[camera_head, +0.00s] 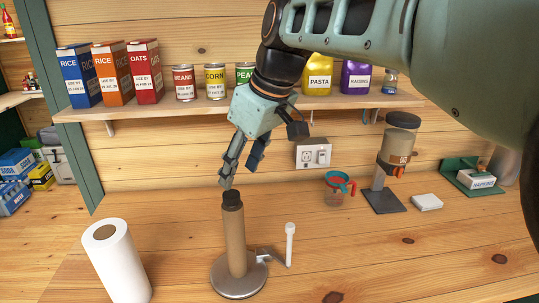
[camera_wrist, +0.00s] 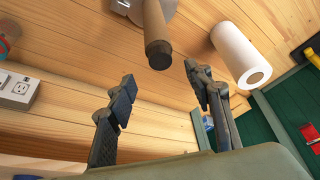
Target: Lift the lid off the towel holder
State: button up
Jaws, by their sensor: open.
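The towel holder (camera_head: 235,250) stands upright on the wooden counter, with a brown post, a round metal base and a thin white side arm. Its dark lid (camera_head: 232,200) sits on top of the post. My gripper (camera_head: 226,180) is open and empty just above the lid, apart from it. In the wrist view, the dark lid (camera_wrist: 159,54) shows between and beyond the two spread fingers (camera_wrist: 158,88). The post (camera_wrist: 153,20) runs away behind it.
A white paper towel roll (camera_head: 118,262) stands left of the holder. Measuring cups (camera_head: 338,188), a dispenser (camera_head: 395,155) and a napkin holder (camera_head: 470,175) stand at the right. A shelf (camera_head: 150,107) with boxes and cans runs behind my gripper. The front right counter is clear.

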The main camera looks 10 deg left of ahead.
aim_at(231, 194)
jog(key=x, duration=0.7)
jog(key=shift+a, duration=0.1)
jog(key=shift+r, duration=0.1)
jog(key=c, duration=0.9)
